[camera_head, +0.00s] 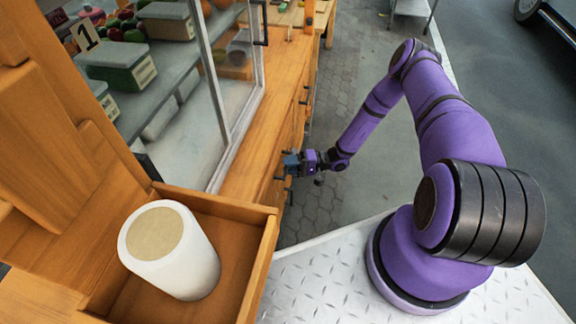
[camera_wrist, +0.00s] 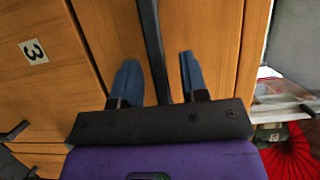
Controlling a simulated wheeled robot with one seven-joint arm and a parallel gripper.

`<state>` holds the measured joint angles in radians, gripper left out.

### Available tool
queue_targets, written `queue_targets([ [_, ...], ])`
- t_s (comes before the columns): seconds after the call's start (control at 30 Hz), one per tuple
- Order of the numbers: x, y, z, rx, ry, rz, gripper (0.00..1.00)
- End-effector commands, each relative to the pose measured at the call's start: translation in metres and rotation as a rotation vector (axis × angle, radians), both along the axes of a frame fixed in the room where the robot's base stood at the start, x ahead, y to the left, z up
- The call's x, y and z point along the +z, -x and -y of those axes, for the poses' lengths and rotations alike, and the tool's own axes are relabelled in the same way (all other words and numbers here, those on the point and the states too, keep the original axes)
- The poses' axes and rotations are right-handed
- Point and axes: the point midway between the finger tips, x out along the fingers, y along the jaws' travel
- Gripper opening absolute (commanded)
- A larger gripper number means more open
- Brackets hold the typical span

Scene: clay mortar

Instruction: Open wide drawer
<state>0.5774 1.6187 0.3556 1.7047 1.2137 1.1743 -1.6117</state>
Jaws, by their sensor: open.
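A wooden cabinet (camera_head: 240,184) runs along the left in the head view, with dark handles on its front. My gripper (camera_head: 290,163) is at this front, at the end of the purple arm. In the wrist view my gripper (camera_wrist: 159,60) is open, with two blue fingers apart. A long dark bar handle (camera_wrist: 150,40) passes between the fingers, in front of a plain wooden drawer front (camera_wrist: 110,35). I cannot tell whether the fingers touch the handle. The drawer looks shut. Which front is the wide drawer is not clear.
A wooden panel with a "3" label (camera_wrist: 34,51) is beside that front. A white cylinder (camera_head: 172,250) stands in a wooden box (camera_head: 260,262) at lower left. Glass panes (camera_head: 222,85) enclose shelves above the cabinet. Paved floor (camera_head: 325,195) is clear beside it.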

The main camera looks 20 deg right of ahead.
Motion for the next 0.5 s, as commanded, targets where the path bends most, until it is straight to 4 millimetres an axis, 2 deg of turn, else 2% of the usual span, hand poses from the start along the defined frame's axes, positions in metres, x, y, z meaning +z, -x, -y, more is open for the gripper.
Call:
queue_targets([
  [0.37,-0.0001,-0.0008,-0.0051,0.000,0.000,0.000,0.40],
  [0.5,0.0000,-0.0008,-0.0050,0.000,0.000,-0.001,0.08],
])
